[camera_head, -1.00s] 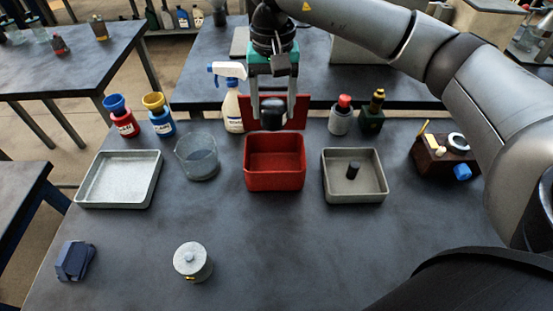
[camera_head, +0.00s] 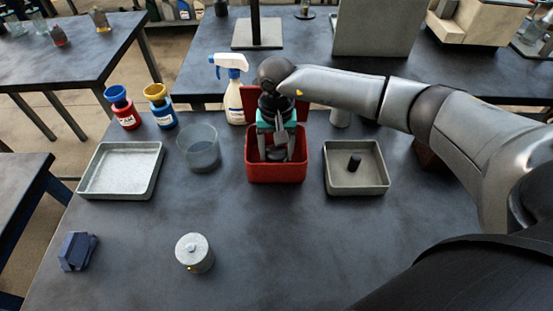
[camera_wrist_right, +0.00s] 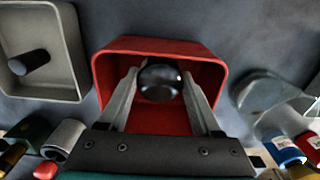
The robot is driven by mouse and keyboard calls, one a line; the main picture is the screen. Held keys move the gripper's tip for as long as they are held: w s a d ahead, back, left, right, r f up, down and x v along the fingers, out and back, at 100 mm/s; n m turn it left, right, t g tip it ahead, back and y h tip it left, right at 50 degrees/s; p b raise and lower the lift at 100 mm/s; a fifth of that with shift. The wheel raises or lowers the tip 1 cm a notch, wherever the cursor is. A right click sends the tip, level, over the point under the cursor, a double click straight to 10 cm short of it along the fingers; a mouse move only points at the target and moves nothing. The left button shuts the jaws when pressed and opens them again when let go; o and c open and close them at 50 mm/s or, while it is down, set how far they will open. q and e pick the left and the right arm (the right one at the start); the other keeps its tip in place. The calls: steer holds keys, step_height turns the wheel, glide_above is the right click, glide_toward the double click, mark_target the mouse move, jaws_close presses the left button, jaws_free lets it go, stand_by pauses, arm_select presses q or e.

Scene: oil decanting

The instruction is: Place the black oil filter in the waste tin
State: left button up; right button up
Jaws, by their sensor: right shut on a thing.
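The red open box with a raised lid (camera_head: 263,174), which I take as the waste tin, stands mid-table. My right gripper (camera_head: 276,152) reaches down into its opening from above. In the right wrist view the gripper (camera_wrist_right: 160,88) is shut on the rounded, shiny black oil filter (camera_wrist_right: 160,76). The filter is between the fingers, over the red interior (camera_wrist_right: 170,120); its contact with the floor cannot be told. In the head view the filter is mostly hidden by the gripper. My left gripper is out of view.
A grey tray (camera_head: 340,187) with a small dark cylinder (camera_head: 355,162) is right of the tin. A glass beaker (camera_head: 200,150) and pale tray (camera_head: 105,195) are left. A spray bottle (camera_head: 236,103) stands behind. A lidded metal pot (camera_head: 194,254) and blue object (camera_head: 76,251) are in front.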

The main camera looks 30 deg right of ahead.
mark_target(277, 161)
steer(key=shift+f, duration=1.65)
steer(key=shift+f+b, duration=0.2)
steer(key=shift+b, duration=0.15)
steer(key=o, duration=1.4)
steer(key=shift+o, duration=0.2)
steer(key=shift+r, duration=0.15)
step_height(277, 161, up, 12)
steer(key=shift+r+p, duration=0.1)
steer(key=shift+p, duration=0.3)
